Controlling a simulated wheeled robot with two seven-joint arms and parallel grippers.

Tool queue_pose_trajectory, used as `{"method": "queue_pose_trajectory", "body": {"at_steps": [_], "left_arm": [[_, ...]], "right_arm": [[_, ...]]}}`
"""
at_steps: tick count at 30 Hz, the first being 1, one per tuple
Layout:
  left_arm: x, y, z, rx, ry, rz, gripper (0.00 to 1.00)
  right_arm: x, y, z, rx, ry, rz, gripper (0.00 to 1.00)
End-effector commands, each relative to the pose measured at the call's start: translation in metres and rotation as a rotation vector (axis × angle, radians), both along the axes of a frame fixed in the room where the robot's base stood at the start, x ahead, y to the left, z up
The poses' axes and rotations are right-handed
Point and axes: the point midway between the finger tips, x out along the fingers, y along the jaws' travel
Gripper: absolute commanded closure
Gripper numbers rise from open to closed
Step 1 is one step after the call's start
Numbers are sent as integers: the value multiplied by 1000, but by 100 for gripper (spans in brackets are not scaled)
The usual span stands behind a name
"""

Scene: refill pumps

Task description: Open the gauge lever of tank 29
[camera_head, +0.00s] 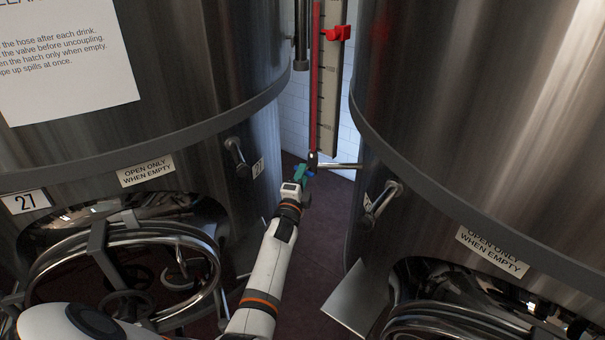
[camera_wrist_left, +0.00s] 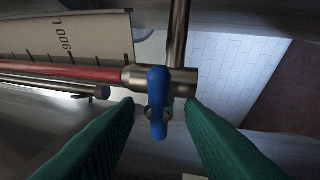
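The blue gauge lever (camera_wrist_left: 158,115) sits on a metal valve body (camera_wrist_left: 181,80) at the lower end of the red gauge tube (camera_head: 315,80). In the left wrist view it lies crosswise to the red tube (camera_wrist_left: 70,71). A short pipe (camera_head: 338,166) joins the valve to the right-hand tank (camera_head: 480,110). I cannot read that tank's number. My left gripper (camera_head: 303,172) is at the valve. In the left wrist view its green fingers (camera_wrist_left: 160,103) are open, one on each side of the lever, with gaps showing. My right gripper is not in view.
Tank 27 (camera_head: 210,70) stands on the left with its number plate (camera_head: 24,202). My left arm reaches through the narrow gap between the tanks. Tap handles (camera_head: 236,152) (camera_head: 384,198) jut out on both sides. A red marker (camera_head: 338,33) sits higher on the gauge.

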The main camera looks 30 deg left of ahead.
Motion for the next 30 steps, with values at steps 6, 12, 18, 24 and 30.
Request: {"method": "queue_pose_trajectory", "body": {"at_steps": [6, 12, 18, 24, 30], "left_arm": [[8, 3, 2, 0, 0, 0, 65], [8, 3, 2, 0, 0, 0, 65], [8, 3, 2, 0, 0, 0, 93], [8, 3, 2, -2, 0, 0, 100], [8, 2, 3, -36, 3, 0, 100]], "right_arm": [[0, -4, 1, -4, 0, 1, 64], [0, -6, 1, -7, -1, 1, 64], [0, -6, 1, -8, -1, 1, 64], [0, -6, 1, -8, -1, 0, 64], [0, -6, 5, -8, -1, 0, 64]]}}
